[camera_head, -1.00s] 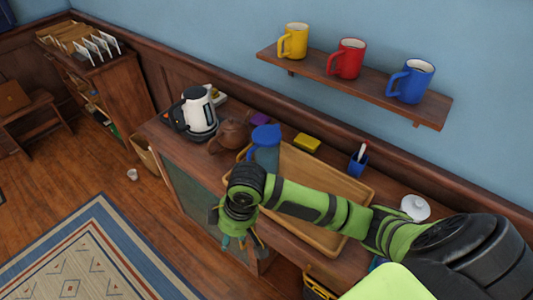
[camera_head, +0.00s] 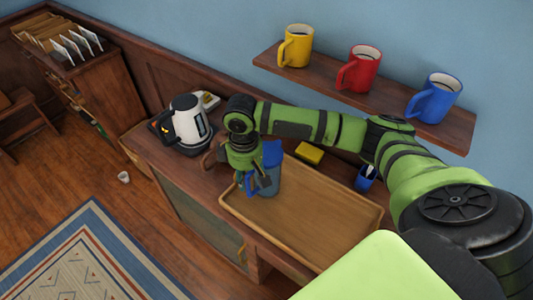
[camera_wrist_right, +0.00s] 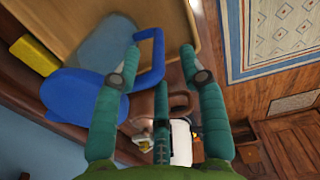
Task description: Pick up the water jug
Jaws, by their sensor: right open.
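The water jug (camera_head: 271,178) has a blue lid, a blue handle and a grey-blue see-through body. It stands upright at the left end of the wooden tray (camera_head: 330,225) in the head view. My right gripper (camera_head: 243,180) points down beside the jug's handle side. In the right wrist view, the blue handle (camera_wrist_right: 157,55) lies between the spread teal fingers of my right gripper (camera_wrist_right: 161,60), which is open. The jug's blue lid (camera_wrist_right: 75,95) is partly behind the left finger. I cannot tell whether a finger touches the handle. My left gripper is not in view.
A white kettle (camera_head: 187,122) stands left of my gripper, with a brown teapot (camera_head: 213,155) mostly hidden behind it. A yellow sponge (camera_head: 309,153) and a blue pen cup (camera_head: 365,178) sit behind the tray. A wall shelf (camera_head: 350,92) with three mugs hangs above. The tray's right part is clear.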

